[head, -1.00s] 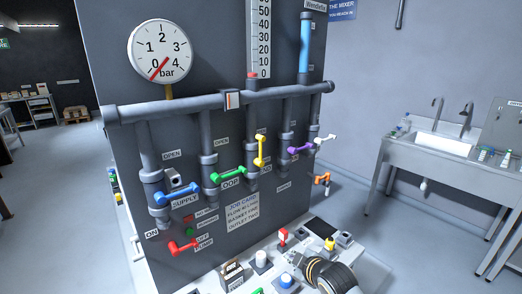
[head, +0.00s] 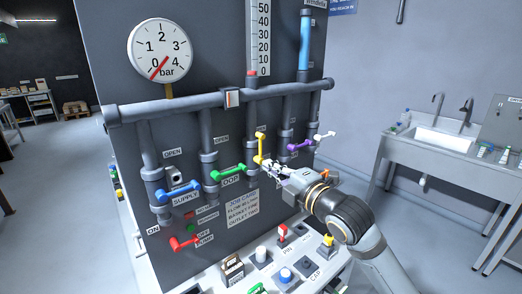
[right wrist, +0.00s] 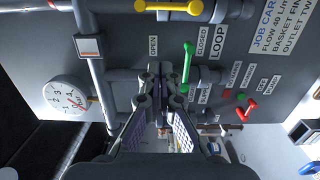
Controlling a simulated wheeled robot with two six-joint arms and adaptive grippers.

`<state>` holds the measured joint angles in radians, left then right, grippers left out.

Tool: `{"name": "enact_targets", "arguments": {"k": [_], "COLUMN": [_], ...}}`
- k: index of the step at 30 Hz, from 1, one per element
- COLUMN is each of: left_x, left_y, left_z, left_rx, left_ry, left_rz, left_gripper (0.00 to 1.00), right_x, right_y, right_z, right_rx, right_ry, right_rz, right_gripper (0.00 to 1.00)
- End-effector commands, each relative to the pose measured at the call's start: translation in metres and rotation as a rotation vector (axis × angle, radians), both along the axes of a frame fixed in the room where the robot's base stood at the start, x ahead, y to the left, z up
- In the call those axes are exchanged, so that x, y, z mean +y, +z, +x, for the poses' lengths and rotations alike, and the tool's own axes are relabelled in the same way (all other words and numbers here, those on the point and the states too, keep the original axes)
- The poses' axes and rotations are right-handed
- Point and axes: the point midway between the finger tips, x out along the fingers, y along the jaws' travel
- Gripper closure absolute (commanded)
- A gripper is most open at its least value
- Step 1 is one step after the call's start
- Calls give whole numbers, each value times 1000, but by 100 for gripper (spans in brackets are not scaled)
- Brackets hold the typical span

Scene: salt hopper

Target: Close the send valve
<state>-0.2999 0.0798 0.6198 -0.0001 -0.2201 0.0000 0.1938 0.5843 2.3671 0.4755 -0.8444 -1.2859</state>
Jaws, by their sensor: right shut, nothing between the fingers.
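Several coloured valve handles sit on the grey panel (head: 130,130). No label reading "send" is legible. The yellow handle (head: 260,146) points up and down along its pipe; its label is hidden. My right gripper (head: 267,163) is shut and empty, with its tips close to the lower end of the yellow handle; I cannot tell whether they touch. The green handle (head: 229,170) by the LOOP label lies crosswise, left of the gripper. In the right wrist view the shut fingers (right wrist: 167,78) point at the panel, the green handle (right wrist: 186,62) beside them and the yellow handle (right wrist: 172,7) at the top edge. My left gripper is not in view.
A blue handle (head: 178,192) is at the left; purple (head: 300,145) and white (head: 325,136) handles are right of the yellow one. A red handle (head: 184,242) sits low. A bench (head: 310,245) with buttons and switches stands below. A sink (head: 440,140) is at right.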

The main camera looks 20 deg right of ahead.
Motion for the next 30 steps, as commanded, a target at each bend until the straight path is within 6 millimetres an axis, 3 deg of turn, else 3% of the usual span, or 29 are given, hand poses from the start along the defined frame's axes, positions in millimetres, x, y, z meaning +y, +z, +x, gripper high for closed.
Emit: {"name": "enact_targets", "arguments": {"k": [4,17,21,30], "left_x": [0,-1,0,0], "left_y": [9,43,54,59], "left_z": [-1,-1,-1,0], "left_rx": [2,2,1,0], "left_ry": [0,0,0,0], "left_rz": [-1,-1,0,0], "left_gripper": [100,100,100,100], "right_x": [8,29,8,-6], "right_y": [3,3,2,-1], "right_z": [14,88,97,105], "right_rx": [3,6,7,4], "right_ry": [8,6,2,5], "right_rz": [11,3,-5,0], "right_gripper": [100,100,100,100]}}
